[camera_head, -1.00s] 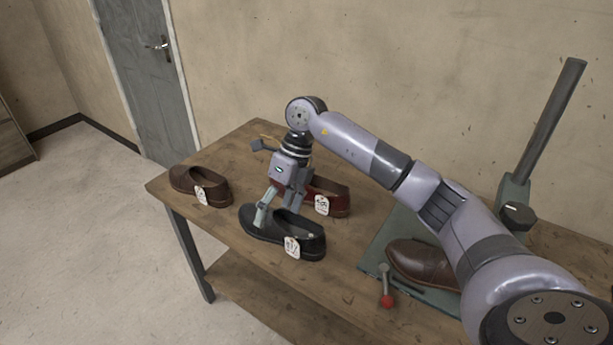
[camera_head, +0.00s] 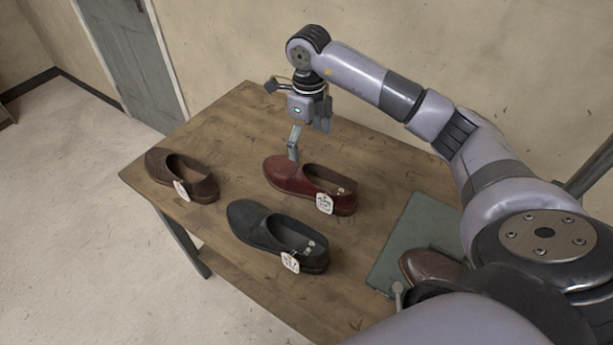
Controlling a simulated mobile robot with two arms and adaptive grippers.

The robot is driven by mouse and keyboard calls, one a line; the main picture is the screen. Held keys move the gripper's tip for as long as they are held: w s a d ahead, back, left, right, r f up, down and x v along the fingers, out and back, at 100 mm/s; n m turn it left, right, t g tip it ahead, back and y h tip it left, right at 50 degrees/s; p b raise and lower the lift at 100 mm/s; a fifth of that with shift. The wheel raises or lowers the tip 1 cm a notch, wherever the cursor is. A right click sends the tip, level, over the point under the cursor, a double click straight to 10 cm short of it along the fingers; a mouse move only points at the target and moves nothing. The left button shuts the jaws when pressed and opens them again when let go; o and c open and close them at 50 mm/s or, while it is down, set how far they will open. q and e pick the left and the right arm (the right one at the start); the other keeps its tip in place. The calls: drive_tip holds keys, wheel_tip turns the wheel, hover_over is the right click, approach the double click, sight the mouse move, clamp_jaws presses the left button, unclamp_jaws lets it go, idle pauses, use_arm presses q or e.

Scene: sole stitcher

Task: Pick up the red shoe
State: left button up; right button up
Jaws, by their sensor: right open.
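The red shoe (camera_head: 289,175) lies on the wooden table, its toe to the left and a white tag at its heel end on the right. My right gripper (camera_head: 303,143) is open and points down at the far side of the red shoe's toe. One finger shows right behind the toe; the other is partly hidden by the gripper body. I cannot tell whether the finger touches the shoe. Nothing is held. My left gripper is out of view.
A black shoe (camera_head: 262,229) with a tag lies in front of the red one. A brown shoe (camera_head: 165,168) lies at the table's left end. A green plate (camera_head: 405,240) with another brown shoe (camera_head: 432,264) is at the right. The table (camera_head: 218,125) is bare at the back left.

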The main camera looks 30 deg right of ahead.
sight(306, 171)
wheel_tip(306, 171, down, 6)
drive_tip(key=shift+w+r+p, duration=0.1)
drive_tip(key=shift+w+p, duration=0.05)
drive_tip(key=shift+p, duration=0.25)
drive_tip(key=f, duration=0.1)
drive_tip(key=f+p, duration=0.1)
drive_tip(key=f, duration=0.2)
drive_tip(key=shift+a+f+p, duration=0.2)
drive_tip(key=shift+a+p, duration=0.15)
drive_tip(key=shift+f, duration=0.35)
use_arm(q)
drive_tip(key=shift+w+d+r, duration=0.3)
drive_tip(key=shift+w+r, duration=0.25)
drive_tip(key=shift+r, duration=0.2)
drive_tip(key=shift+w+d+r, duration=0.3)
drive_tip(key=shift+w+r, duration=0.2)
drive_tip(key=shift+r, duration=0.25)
use_arm(e)
drive_tip(key=c, duration=1.7)
